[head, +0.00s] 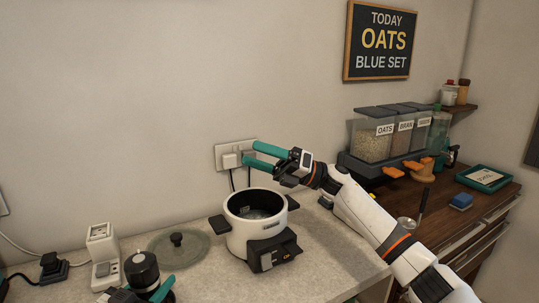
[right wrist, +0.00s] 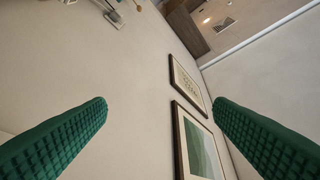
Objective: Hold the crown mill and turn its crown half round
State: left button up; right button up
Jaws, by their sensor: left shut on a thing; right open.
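The crown mill (head: 142,268) is a dark, rounded body with a small knob on top, at the bottom left of the head view. Its lower part is cut off by the picture edge and hidden by my left gripper (head: 140,295). The teal fingers of my left gripper are shut on the mill, one on each side. My right gripper (head: 250,154) is open and empty, in front of the wall socket and well to the right of the mill.
A white pot (head: 240,236) with black handles stands on the counter below my right gripper. A glass lid (head: 180,249) lies left of it. Grain bins (head: 372,140) stand at the right.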

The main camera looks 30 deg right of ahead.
jog(key=shift+w+d+m+t, duration=0.15)
jog(key=shift+d+m+t, duration=0.65)
jog(key=shift+d+m, duration=0.4)
pick_arm(q)
jog(key=o, duration=1.3)
jog(key=shift+o, duration=0.2)
jog(key=shift+a, duration=0.1)
